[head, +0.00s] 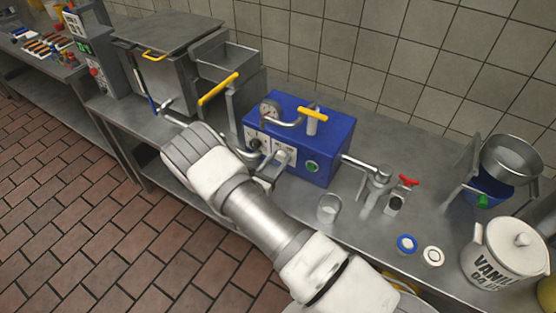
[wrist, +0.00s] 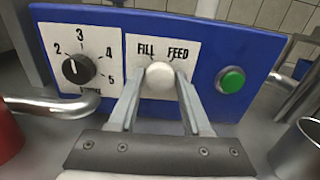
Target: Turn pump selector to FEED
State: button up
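The pump selector is a round pale knob (wrist: 160,75) on a white plate of the blue pump box, below the printed words FILL and FEED (wrist: 178,52). My gripper (wrist: 160,88) faces it squarely, one finger on each side. The knob fills the gap between the fingers, and both seem to touch its sides. I cannot make out which word the knob points to. In the head view my gripper (head: 268,178) is at the front of the blue box (head: 320,140), with the knob partly hidden by it.
A black dial (wrist: 77,69) numbered around its edge is left of the selector, and a green button (wrist: 231,80) is right of it. A bent metal bar (wrist: 50,105) sticks out low at left.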

grip_shut()
jog(key=shift+f+m+b, duration=0.1)
jog(key=shift+m+b, duration=0.2)
jog(key=shift+m, duration=0.1)
jog(key=shift+m+b, duration=0.45)
jog(key=shift+m, duration=0.15)
jog(key=m+b, duration=0.2)
jog(key=m, duration=0.2)
jog(key=shift+f+b, duration=0.15)
jog(key=shift+b, duration=0.25)
jog(key=m+b, duration=0.3)
jog(key=m, duration=0.2)
jog(key=shift+b, duration=0.35)
jog(key=shift+m+b, duration=0.85)
jog(key=shift+m, duration=0.55)
